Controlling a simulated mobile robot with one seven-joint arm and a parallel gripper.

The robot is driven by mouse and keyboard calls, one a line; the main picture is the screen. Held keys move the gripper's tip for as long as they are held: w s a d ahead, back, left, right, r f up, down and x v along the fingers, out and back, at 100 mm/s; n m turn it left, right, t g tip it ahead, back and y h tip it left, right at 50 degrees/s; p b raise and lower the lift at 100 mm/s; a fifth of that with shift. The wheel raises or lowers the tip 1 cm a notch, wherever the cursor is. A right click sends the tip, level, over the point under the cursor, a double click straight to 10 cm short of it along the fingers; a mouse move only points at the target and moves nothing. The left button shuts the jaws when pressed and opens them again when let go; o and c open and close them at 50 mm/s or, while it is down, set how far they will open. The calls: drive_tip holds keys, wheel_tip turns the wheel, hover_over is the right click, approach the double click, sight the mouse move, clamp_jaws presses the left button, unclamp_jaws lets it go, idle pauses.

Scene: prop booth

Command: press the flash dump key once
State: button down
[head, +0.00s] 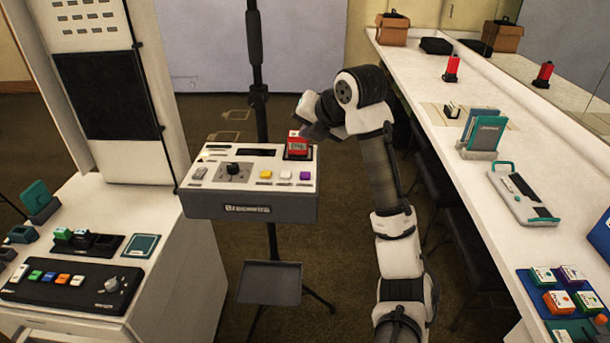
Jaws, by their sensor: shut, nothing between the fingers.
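A white-topped control box (222,190) stands on a dark stand in the middle of the head view. Its top bears a black knob (232,171), a yellow key (266,175), a white key (286,175), a purple key (305,176) and a dark display. A red block (297,144) with a pale label sits on a black base at the box's back right. The lettering is too small to tell which key is the flash dump key. My gripper (308,131) is shut and empty, beside or just above the red block; contact cannot be told.
A left console (165,268) holds a dark keypad (72,287) with several coloured keys. A long white counter (470,185) on the right carries several devices. The stand's pole (255,60) rises behind the box. A small dark shelf (270,283) sits below it.

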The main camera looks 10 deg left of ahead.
sight(308, 177)
wheel_tip(308, 177, down, 8)
drive_tip(key=b, duration=0.5)
drive_tip(key=shift+f+b, duration=0.2)
drive_tip(key=shift+b, duration=0.2)
idle(1.5)
drive_tip(key=shift+f, duration=0.4)
drive_tip(key=shift+f+b, duration=0.45)
drive_tip(key=shift+b, duration=0.15)
idle(0.3)
idle(0.3)
drive_tip(key=shift+r+p, duration=0.65)
drive_tip(key=shift+r, duration=0.2)
drive_tip(key=shift+r, duration=0.1)
wheel_tip(308, 177, up, 5)
drive_tip(key=p, duration=0.3)
drive_tip(key=shift+p, duration=0.35)
